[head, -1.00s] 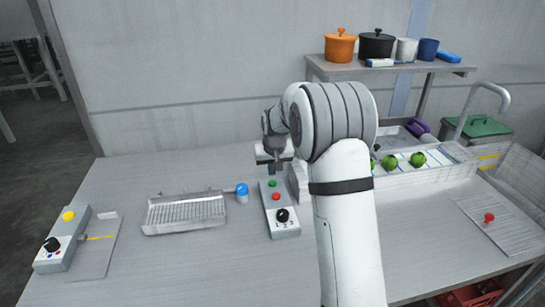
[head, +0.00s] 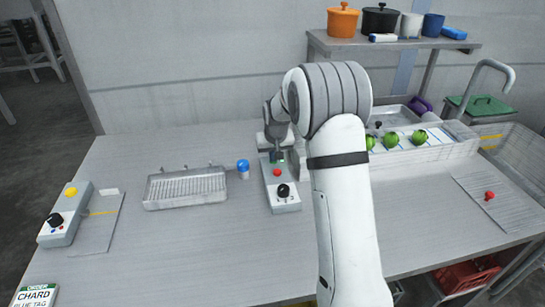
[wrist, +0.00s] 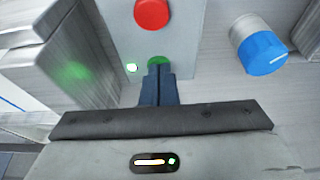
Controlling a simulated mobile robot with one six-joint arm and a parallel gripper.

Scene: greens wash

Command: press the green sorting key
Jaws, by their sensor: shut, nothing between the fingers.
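The grey control box (head: 286,207) stands on the counter, with a red button (head: 277,172) and a black knob (head: 283,190). The green key (wrist: 158,61) is at the box's far end, partly covered by my fingertips. In the wrist view the red button (wrist: 152,13) is just beyond it. My gripper (head: 277,157), also in the wrist view (wrist: 159,70), is shut and empty, its tips on or right over the green key. How deep the key sits is hidden. A small whitish-green light (wrist: 131,67) glows beside the key.
A blue-topped knob or jar (head: 243,168) and a metal drain tray (head: 186,201) stand left of the box. A white trough with green vegetables (head: 391,139) is at right. Another box with a yellow button (head: 71,192) is far left.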

